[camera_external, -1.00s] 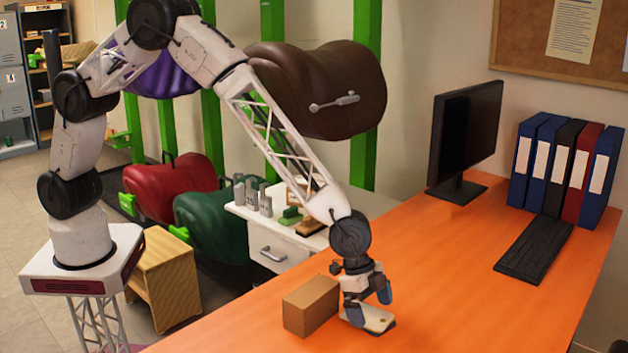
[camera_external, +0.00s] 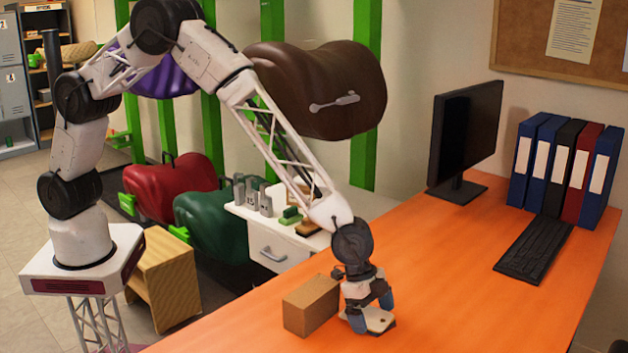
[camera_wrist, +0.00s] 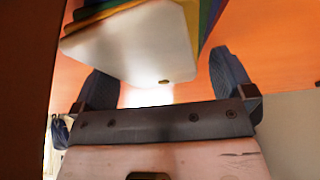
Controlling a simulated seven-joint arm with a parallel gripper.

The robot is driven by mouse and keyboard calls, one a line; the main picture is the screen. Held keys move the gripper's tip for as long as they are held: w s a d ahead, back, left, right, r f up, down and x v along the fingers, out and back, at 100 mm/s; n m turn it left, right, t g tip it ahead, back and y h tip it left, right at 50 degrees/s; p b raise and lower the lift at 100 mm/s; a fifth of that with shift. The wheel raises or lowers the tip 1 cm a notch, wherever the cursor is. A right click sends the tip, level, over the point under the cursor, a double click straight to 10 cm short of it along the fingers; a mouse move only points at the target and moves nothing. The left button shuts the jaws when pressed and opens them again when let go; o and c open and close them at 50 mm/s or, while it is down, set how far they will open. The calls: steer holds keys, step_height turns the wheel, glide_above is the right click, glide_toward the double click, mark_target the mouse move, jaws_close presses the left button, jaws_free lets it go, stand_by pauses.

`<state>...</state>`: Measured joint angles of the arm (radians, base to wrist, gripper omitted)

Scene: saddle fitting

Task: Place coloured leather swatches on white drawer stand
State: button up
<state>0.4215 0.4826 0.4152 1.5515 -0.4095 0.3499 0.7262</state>
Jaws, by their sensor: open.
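The leather swatches lie in a stack on the orange table. A cream-white swatch (camera_external: 380,319) is on top, and it also shows in the wrist view (camera_wrist: 135,42), where yellow, green and blue edges show beneath it. My gripper (camera_external: 371,312) is open, low over the stack and pointing down. In the wrist view my gripper (camera_wrist: 160,75) has its two dark fingers apart, with the near end of the white swatch between them; contact cannot be told. The white drawer stand (camera_external: 262,240) is behind the table, to the left of my gripper.
A cardboard box (camera_external: 311,305) stands just left of my gripper. Grey cylinders (camera_external: 251,197) and green and brown items (camera_external: 291,217) occupy the stand's top. A monitor (camera_external: 465,140), keyboard (camera_external: 534,248) and binders (camera_external: 566,165) are farther right. The table's middle is clear.

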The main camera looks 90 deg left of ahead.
mark_target(372, 315)
steer(key=shift+f, duration=0.15)
steer(key=c, duration=0.7)
steer(key=shift+r, duration=5.2)
